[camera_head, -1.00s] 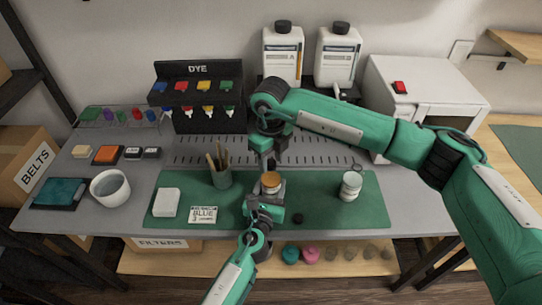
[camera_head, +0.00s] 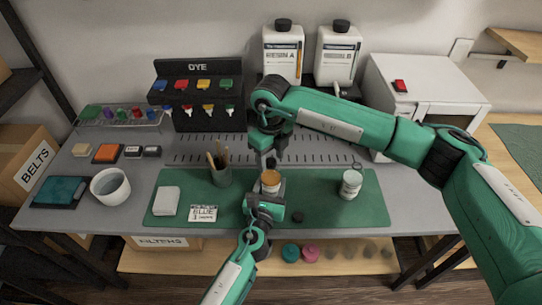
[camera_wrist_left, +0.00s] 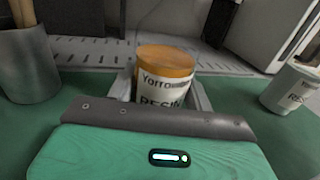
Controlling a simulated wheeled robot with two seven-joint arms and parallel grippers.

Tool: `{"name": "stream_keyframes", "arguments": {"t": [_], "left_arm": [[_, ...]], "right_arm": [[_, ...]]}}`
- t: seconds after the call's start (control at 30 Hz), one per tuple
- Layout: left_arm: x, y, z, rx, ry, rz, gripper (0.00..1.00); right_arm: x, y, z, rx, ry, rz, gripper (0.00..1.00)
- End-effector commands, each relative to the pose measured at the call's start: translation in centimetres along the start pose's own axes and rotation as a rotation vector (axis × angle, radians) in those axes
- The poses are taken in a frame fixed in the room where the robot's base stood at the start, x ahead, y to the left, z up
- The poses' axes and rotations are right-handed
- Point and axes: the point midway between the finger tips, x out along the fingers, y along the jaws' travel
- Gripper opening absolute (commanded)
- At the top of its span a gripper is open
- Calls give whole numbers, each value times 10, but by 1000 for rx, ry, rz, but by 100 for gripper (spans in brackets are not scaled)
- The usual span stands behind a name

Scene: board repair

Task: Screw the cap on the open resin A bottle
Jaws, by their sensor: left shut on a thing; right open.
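A small white jar (camera_head: 271,184) with an orange top and a label reading "RESIN" stands on the green mat. It also shows in the left wrist view (camera_wrist_left: 165,82), upright between my left gripper's fingers. My left gripper (camera_head: 266,199) is shut on this jar from the front. My right gripper (camera_head: 269,160) is open, just above and behind the jar's top, apart from it as far as I can tell. A second white labelled jar (camera_head: 350,185) stands at the mat's right. A small dark round piece (camera_head: 297,216) lies on the mat's front.
A brush cup (camera_head: 221,177), a white block (camera_head: 166,201) and a BLUE card (camera_head: 204,213) are left on the mat. A white box (camera_head: 425,90) is back right.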

Motion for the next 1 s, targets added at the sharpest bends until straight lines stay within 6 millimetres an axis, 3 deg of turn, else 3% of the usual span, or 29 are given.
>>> {"name": "stream_keyframes", "arguments": {"t": [0.6, 1.0], "left_arm": [[0, 0, 0, 0, 0, 0, 0], [0, 0, 0, 0, 0, 0, 0]], "right_arm": [[-107, 0, 0, 0, -3, -1, 50], [-118, 0, 0, 0, 0, 0, 50]]}}
